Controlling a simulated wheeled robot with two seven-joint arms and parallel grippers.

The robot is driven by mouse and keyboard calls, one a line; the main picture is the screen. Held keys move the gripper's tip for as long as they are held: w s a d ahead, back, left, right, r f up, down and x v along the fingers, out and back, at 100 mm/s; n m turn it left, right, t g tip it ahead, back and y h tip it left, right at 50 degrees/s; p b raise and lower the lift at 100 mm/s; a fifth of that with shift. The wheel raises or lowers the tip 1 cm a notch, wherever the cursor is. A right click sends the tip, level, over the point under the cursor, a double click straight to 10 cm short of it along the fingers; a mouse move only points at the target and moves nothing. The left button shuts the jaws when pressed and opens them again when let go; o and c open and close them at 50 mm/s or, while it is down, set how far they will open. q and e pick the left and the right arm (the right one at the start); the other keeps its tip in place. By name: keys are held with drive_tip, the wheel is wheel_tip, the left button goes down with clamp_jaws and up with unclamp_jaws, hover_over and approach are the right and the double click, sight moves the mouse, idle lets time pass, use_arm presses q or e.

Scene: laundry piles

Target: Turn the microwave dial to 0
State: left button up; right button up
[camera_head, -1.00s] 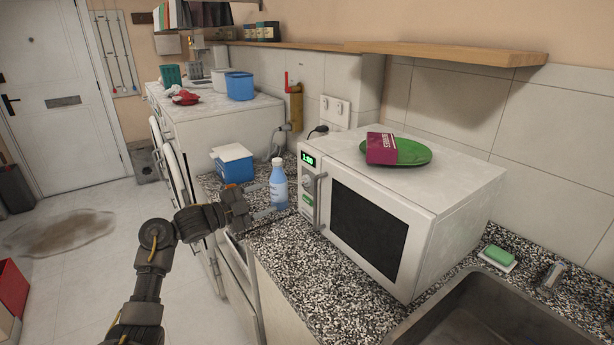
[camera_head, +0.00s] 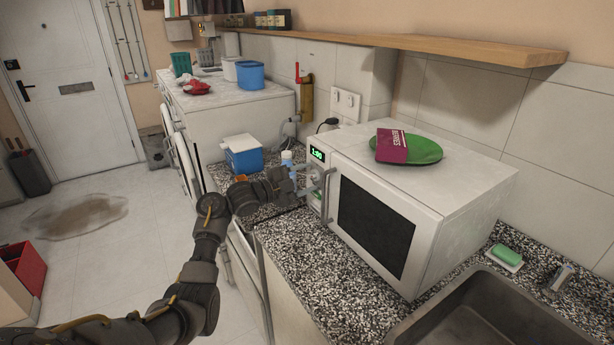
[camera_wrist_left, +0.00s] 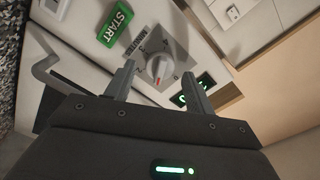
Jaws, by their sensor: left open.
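The white microwave (camera_head: 408,205) stands on the speckled counter, its front facing left, with a lit green display (camera_head: 317,153) on its control panel. My left gripper (camera_head: 308,180) is at the control panel, and its jaws cover most of it in the head view. In the left wrist view my left gripper (camera_wrist_left: 160,82) is open, its two fingers on either side of the grey dial (camera_wrist_left: 159,67). The dial has a red pointer mark and sits beyond the fingertips, between them. The green START button (camera_wrist_left: 115,24) is beside it. My right gripper is out of view.
The microwave door handle (camera_head: 328,196) is close to my gripper. A blue bottle (camera_head: 286,158) stands behind the gripper, partly hidden. A blue box with a white lid (camera_head: 243,158) is further back.

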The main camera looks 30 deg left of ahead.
use_arm(q)
drive_tip(key=shift+w+d, duration=0.2)
drive_tip(key=shift+w, duration=0.1)
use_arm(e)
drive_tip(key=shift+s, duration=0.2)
use_arm(q)
drive_tip(key=c, duration=1)
drive_tip(key=shift+o, duration=0.2)
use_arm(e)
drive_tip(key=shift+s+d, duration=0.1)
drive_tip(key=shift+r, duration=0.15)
